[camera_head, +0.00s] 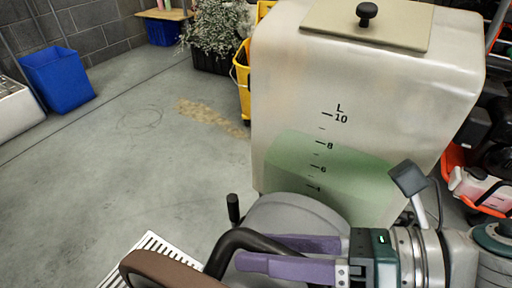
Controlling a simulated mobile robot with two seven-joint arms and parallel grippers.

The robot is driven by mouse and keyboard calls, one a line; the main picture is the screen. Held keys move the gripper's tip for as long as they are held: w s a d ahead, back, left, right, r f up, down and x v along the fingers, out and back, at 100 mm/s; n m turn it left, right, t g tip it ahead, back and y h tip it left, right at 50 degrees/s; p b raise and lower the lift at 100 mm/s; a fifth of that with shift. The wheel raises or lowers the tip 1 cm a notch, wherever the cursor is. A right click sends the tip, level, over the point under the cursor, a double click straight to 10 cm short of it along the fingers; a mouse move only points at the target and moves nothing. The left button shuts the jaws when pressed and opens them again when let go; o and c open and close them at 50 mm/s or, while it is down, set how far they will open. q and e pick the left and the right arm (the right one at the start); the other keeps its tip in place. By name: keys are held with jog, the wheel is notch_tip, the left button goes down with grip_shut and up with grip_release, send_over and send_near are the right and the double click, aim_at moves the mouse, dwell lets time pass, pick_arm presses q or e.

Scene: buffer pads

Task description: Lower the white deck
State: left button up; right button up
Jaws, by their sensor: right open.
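My right gripper (240,250) comes in from the right at the bottom of the head view. Its two purple fingers point left and are spread apart. A black curved bar (222,250) runs at the fingertips and seems to pass between the fingers; contact cannot be told. A grey rounded housing (295,212) lies behind the fingers, below a large whitish tank (370,75) with litre marks and green liquid. No part stands out clearly as the white deck; the gripper and arm hide much of the machine's lower part. My left gripper is not in view.
A black upright knob (233,208) stands left of the housing. A brown curved part (165,272) and a white slatted grate (150,245) are at the lower left. A yellow bucket (242,80) and blue bin (58,78) stand behind. The floor at left is clear, with a brown stain.

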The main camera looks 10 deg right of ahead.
jog(key=shift+c, duration=0.3)
grip_shut()
dwell(1.1)
